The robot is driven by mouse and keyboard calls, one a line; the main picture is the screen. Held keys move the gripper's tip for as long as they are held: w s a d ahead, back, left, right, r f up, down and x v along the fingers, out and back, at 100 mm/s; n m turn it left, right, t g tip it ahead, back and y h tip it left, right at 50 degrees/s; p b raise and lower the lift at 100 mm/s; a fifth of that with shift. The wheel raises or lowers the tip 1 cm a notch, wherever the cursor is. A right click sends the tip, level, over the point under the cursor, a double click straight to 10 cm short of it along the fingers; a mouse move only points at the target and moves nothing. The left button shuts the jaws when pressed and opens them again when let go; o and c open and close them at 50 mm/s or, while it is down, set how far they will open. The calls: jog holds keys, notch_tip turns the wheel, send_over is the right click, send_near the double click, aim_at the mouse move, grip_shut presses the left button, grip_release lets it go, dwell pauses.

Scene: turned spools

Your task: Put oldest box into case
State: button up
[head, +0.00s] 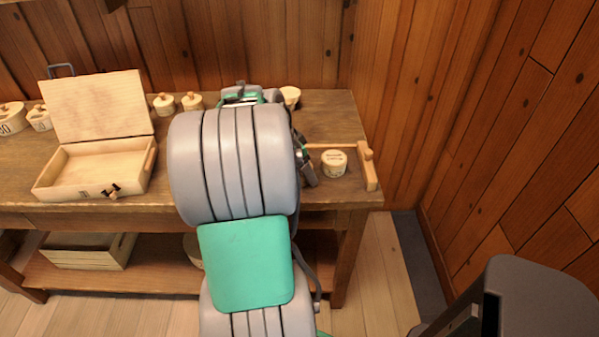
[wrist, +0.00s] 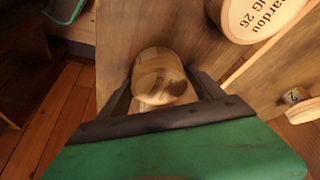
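The case (head: 90,190) is a light wooden box on the left of the table in the head view, its lid (head: 97,105) raised and its inside empty. My gripper (wrist: 162,68) has its fingers spread on either side of a small round wooden box (wrist: 160,72) in the wrist view; I cannot tell whether they touch it. My arm hides the gripper's fingers in the head view. A round box with a written lid (head: 334,163) stands right of my arm. A lid reading "AUG 26" shows in the wrist view (wrist: 262,14). I cannot tell which box is oldest.
Knobbed round boxes stand at the back (head: 164,104) (head: 192,101) and far left (head: 11,118) of the table. Another round box (head: 289,97) is behind my arm. A wooden rail with an end block (head: 369,166) is at the right edge. A crate (head: 88,252) sits on the lower shelf.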

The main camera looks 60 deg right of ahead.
jog(key=c, duration=1.2)
